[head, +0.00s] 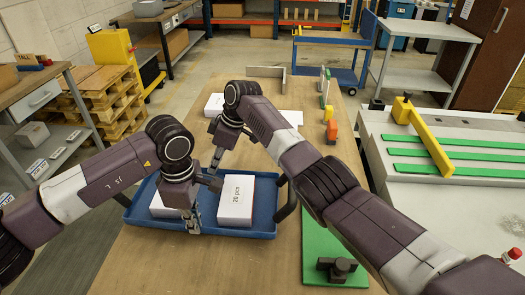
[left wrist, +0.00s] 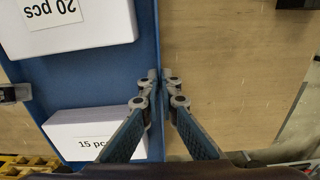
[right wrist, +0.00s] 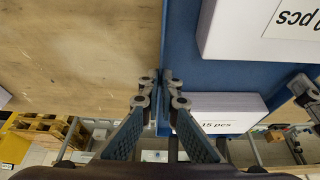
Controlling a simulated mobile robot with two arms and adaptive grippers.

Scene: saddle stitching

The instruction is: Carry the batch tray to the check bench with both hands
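The blue batch tray (head: 250,234) is over the wooden table and holds two white stacks, one marked "20 pcs" (head: 236,200) and one marked "15 pcs" (left wrist: 92,132). My left gripper (head: 193,224) is at the tray's near rim, and in the left wrist view its fingers (left wrist: 160,78) close from both sides on that rim. My right gripper (head: 214,168) is at the far rim, partly hidden behind my left wrist. In the right wrist view its fingers (right wrist: 161,78) close on the rim. I cannot tell whether the tray touches the table.
The wooden table (head: 150,262) has a green mat (head: 318,245) with a dark clamp at its front right. A light bench with green strips (head: 430,170) and a yellow bar stands to the right.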

